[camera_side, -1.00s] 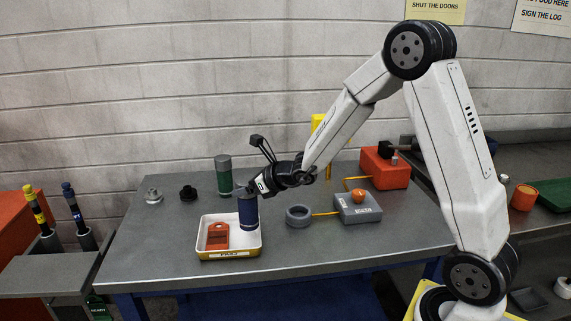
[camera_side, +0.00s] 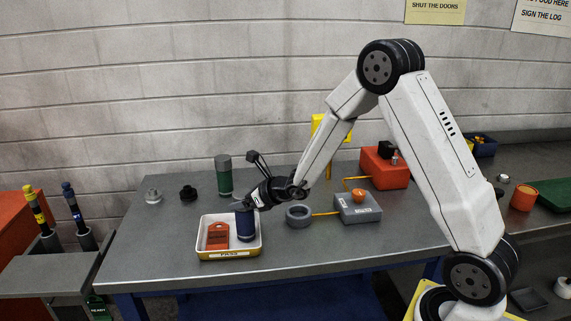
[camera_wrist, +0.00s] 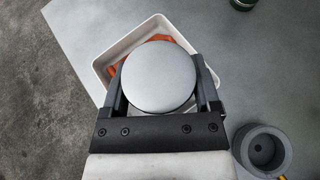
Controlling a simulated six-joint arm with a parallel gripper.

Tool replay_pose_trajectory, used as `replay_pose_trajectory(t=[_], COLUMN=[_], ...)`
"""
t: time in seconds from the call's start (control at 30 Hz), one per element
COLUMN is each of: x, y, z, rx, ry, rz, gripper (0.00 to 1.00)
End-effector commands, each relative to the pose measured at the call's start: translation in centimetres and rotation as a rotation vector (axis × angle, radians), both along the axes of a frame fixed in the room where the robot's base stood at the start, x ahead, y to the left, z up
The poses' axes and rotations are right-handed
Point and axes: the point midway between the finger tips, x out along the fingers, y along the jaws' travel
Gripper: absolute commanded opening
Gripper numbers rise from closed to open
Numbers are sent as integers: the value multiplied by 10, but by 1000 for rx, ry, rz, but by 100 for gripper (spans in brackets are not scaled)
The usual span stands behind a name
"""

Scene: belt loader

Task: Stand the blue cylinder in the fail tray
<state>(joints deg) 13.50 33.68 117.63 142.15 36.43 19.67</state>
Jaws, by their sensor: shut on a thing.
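The blue cylinder (camera_side: 245,227) is upright inside the right part of a white tray (camera_side: 211,251) with a yellow lower edge. The small label on the tray's front seems to read PASS. My gripper (camera_side: 243,207) is shut on the blue cylinder near its top. In the wrist view the cylinder's round grey top (camera_wrist: 158,77) sits between my two fingers (camera_wrist: 160,88). Its base is low in the tray; I cannot tell whether it touches the floor. No other tray marked FAIL is clear to me.
A grey ring (camera_side: 299,215) and a grey box with an orange knob (camera_side: 357,206) are to the right. The table's front right is clear.

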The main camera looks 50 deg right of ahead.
Motion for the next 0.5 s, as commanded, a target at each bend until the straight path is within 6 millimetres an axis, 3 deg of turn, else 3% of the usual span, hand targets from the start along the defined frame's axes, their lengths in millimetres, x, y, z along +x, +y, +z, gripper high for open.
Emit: replay_pose_trajectory(t=[0.43, 0.47, 0.5], x=[1, 0, 0], y=[0, 0, 0], z=[-2, -5, -5], rx=[0, 0, 0], ry=[-6, 0, -1], rz=[0, -1, -1], gripper=[0, 82, 95])
